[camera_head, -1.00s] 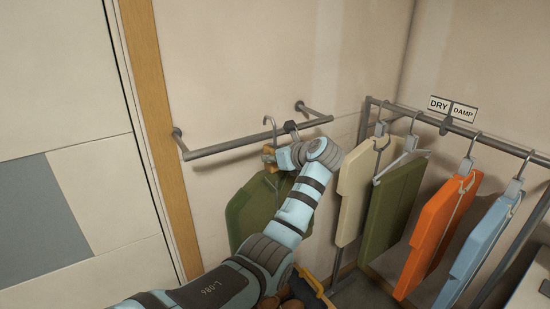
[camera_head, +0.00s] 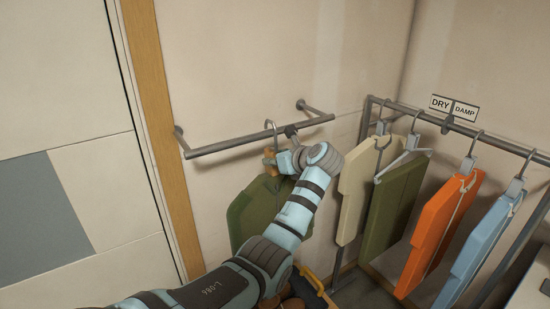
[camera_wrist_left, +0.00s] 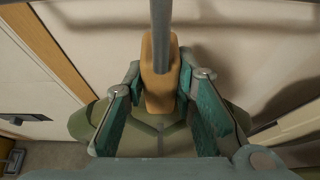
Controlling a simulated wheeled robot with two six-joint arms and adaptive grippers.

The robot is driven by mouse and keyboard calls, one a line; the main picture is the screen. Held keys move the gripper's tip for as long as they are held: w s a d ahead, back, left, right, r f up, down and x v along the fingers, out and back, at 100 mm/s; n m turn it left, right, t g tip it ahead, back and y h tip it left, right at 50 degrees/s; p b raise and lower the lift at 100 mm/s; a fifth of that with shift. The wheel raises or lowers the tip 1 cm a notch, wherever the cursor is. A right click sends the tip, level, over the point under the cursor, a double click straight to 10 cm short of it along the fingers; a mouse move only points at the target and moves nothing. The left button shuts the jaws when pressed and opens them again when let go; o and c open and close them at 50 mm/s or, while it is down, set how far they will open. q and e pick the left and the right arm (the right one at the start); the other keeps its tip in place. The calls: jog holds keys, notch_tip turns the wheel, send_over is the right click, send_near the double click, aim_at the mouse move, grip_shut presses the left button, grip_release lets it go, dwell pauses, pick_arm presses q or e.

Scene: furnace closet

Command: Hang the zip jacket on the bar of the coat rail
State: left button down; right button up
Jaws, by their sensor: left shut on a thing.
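The green zip jacket (camera_head: 252,212) hangs from a hanger with a tan block and a grey metal hook (camera_head: 270,128). My left gripper (camera_head: 271,160) is shut on the tan hanger block, which shows between the fingers in the left wrist view (camera_wrist_left: 158,85). The jacket hangs below the fingers, partly hidden by my arm. The bar of the coat rail (camera_head: 232,143) is fixed to the wall by two brackets. The hook's top shows just above the bar's line; I cannot tell whether it rests on the bar. My right gripper is out of view.
At right a second rail (camera_head: 500,146) carries a cream garment (camera_head: 355,190), an olive one (camera_head: 392,210), an orange one (camera_head: 437,230) and a blue one (camera_head: 485,240). A wooden door frame (camera_head: 160,130) stands left.

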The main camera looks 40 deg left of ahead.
pick_arm(q)
jog(key=shift+f, duration=0.8)
